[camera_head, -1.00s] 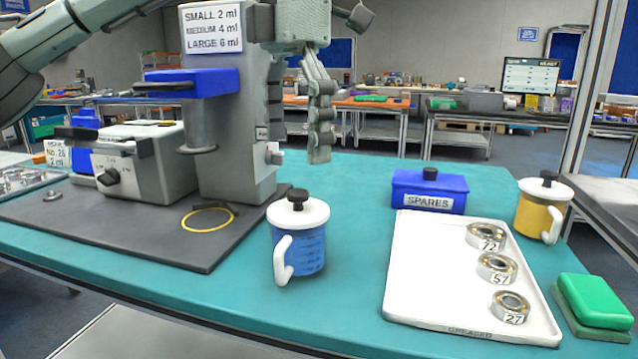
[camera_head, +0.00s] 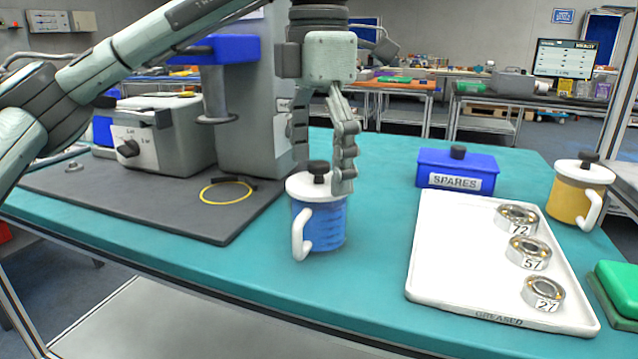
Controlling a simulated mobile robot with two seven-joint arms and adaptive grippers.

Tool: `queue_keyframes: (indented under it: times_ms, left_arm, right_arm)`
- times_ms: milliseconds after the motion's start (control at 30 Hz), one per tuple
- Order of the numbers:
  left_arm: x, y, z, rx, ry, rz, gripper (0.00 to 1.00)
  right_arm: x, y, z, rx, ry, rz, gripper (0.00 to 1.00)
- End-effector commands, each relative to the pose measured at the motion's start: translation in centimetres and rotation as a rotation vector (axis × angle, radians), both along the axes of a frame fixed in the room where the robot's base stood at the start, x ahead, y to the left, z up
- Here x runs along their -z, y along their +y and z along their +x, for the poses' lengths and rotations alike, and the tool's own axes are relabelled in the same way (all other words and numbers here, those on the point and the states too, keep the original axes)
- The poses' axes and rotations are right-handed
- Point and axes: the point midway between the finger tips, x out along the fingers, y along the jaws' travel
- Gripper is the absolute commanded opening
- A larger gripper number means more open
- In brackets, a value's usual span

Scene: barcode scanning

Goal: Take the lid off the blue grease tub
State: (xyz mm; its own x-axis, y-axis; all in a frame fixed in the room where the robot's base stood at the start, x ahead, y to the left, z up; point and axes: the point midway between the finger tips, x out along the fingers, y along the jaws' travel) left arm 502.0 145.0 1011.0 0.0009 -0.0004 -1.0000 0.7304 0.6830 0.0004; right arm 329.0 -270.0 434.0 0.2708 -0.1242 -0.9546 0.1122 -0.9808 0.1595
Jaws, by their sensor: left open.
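The blue grease tub (camera_head: 322,226) stands upright on the teal table, with its white handle toward the front left. Its white lid (camera_head: 306,188) with a black knob (camera_head: 319,171) sits on top. My left gripper (camera_head: 323,180) points down over the tub. Its fingers are apart, one behind the left of the knob and one in front of the lid's right side. The knob is between them in the picture; I cannot tell whether a finger touches it. My right gripper is not in view.
A white tray (camera_head: 440,285) with bearings marked 72, 57 and 27 lies to the right. A blue spares box (camera_head: 433,168) and a yellow tub (camera_head: 570,200) stand behind it. A grey machine (camera_head: 165,135) on a dark mat (camera_head: 110,195) and a yellow ring (camera_head: 228,201) are left.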

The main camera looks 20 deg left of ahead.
Motion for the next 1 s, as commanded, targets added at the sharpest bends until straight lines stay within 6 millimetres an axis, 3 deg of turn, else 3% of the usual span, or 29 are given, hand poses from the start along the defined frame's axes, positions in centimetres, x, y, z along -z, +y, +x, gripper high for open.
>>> queue_keyframes:
  times_ms: [67,667,1000]
  left_arm:
    - [-0.02,0.0,0.0,0.0,0.0,0.0,0.9]
    - [0.24,0.07,0.03,-0.001,0.004,0.004,0.16]
    - [0.53,0.14,0.03,-0.002,0.008,0.007,0.09]
  right_arm:
    - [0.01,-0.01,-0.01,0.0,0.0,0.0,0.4]
    - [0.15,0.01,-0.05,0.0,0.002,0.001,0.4]
    - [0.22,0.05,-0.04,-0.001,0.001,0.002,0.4]
